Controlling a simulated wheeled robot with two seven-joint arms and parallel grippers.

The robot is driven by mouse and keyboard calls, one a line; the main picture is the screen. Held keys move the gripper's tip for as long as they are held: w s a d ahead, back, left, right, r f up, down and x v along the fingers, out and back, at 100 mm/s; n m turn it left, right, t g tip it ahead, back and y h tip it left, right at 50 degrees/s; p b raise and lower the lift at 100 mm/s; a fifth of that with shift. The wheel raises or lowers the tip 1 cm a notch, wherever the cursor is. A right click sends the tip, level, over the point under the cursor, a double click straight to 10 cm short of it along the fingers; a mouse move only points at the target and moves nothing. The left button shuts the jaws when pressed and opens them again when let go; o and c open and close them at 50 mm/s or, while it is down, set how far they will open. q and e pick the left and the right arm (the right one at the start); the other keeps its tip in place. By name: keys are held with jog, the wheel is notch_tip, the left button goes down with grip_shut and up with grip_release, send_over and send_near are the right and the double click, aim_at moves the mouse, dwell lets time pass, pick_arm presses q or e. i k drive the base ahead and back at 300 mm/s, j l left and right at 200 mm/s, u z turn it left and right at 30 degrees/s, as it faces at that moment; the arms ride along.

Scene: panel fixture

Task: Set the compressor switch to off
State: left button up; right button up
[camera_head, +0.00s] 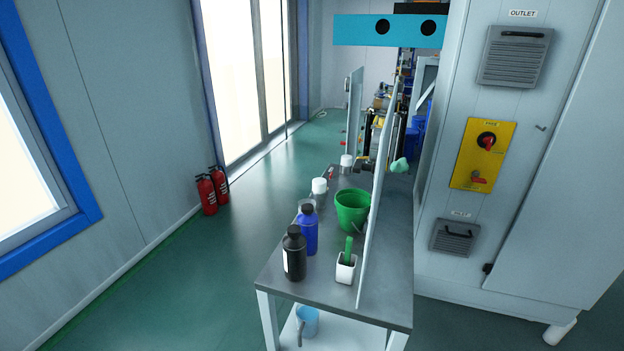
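A yellow switch panel (468,165) is on the front of the light grey cabinet at the right. Its upper rotary switch (487,141) has a red handle on a black round base. A second, lower switch (478,179) with a red handle sits below it. The lettering on the panel is too small to read, so I cannot tell which switch is the compressor's or its setting. Neither of my grippers is in view.
The grey cabinet (540,190) carries an "OUTLET" vent (515,58) above the panel and a lower vent (455,238). A table (330,285) with bottles, a green bucket (352,208) and an upright divider stands left of it. Fire extinguishers (207,193) stand by the left wall. Floor between is clear.

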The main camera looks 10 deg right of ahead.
aim_at(360, 165)
jog(key=i+j+z, duration=0.2)
jog(key=z, duration=0.2)
jog(key=i+j+z, duration=0.1)
jog(key=j+z, duration=0.3)
jog(key=i+j+z, duration=0.15)
jog(key=z, duration=0.25)
jog(key=j+z, duration=0.4)
